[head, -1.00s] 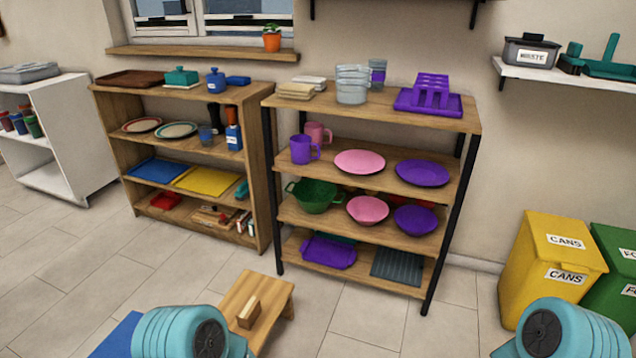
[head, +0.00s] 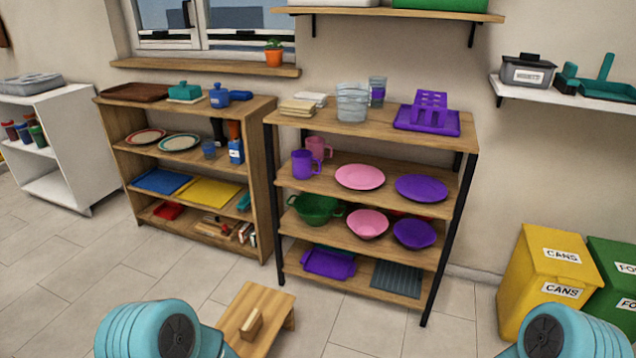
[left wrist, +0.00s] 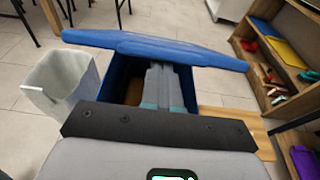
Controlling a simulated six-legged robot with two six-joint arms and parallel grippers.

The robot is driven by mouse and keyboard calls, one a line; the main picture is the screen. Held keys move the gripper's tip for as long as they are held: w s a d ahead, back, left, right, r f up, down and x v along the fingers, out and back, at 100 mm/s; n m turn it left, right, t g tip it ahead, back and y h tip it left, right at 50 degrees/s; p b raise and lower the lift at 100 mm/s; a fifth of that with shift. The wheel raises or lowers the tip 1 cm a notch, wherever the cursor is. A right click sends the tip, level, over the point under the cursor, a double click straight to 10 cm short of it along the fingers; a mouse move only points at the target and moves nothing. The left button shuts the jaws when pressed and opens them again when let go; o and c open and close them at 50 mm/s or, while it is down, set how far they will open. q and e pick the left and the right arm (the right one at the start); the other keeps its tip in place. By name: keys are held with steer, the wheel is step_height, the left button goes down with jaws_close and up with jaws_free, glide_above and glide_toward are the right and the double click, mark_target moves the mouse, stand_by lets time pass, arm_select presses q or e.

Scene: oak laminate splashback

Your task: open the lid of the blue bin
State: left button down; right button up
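The blue bin (left wrist: 120,80) is in the left wrist view, with its lid (left wrist: 160,48) lifted and tilted above the opening. Part of the dark inside shows, with something brown (left wrist: 133,92) in it. My left gripper (left wrist: 165,75) reaches over the opening with its two grey fingers close together. The fingertips go up to the lid's underside and are partly hidden by it; I see no lid edge pinched between them. In the head view the bin is out of sight, and only teal parts of my arms show at the bottom. My right gripper is out of view.
A whitish open bin (left wrist: 62,80) stands left of the blue bin. A small wooden step (head: 258,315) stands on the floor in front of the shelves. A yellow cans bin (head: 545,275) and a green bin (head: 612,285) stand at the right. Open floor lies at left.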

arm_select(q)
steer(key=a+r, duration=0.1)
steer(key=a+r+p, duration=0.1)
steer(key=r, duration=0.1)
steer(key=w+a+r+p, duration=0.1)
steer(key=r, duration=0.1)
steer(key=shift+w+a+r+p, duration=0.3)
steer(key=shift+a+r+p, duration=0.2)
steer(key=shift+a+r, duration=0.3)
steer(key=shift+w+a+r+p, duration=0.25)
steer(key=shift+a+r+p, duration=0.3)
steer(key=shift+r, duration=0.3)
steer(key=w+a+r, duration=0.2)
steer(key=w+a, duration=0.1)
steer(key=a, duration=0.4)
steer(key=w+a+r, duration=0.2)
steer(key=a+r, duration=0.1)
steer(key=a, duration=0.5)
steer(key=w+a+r, duration=0.2)
steer(key=w+a, duration=0.1)
steer(key=a, duration=0.5)
steer(key=shift+w+a+r, duration=0.2)
steer(key=shift+w+r, duration=0.1)
steer(key=shift+r, duration=0.1)
steer(key=shift+d+b, duration=0.1)
steer(key=shift+b, duration=0.2)
